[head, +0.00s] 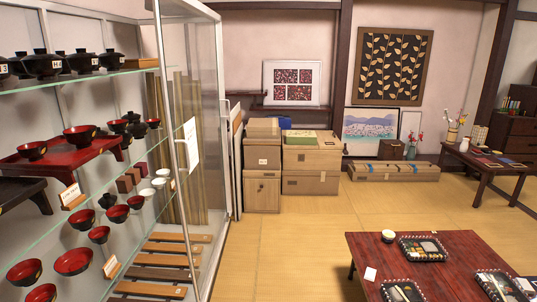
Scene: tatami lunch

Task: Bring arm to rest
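Neither of my grippers nor any part of my arms shows in the head view. Whether they are open, shut or holding something cannot be seen.
A glass-doored cabinet (216,120) with lacquer bowls (73,262) on shelves fills the left. A low red table (365,252) with black lunch trays (423,248) and a cup (388,237) stands front right. Cardboard boxes (312,158) line the back. Tatami floor (285,240) between is clear.

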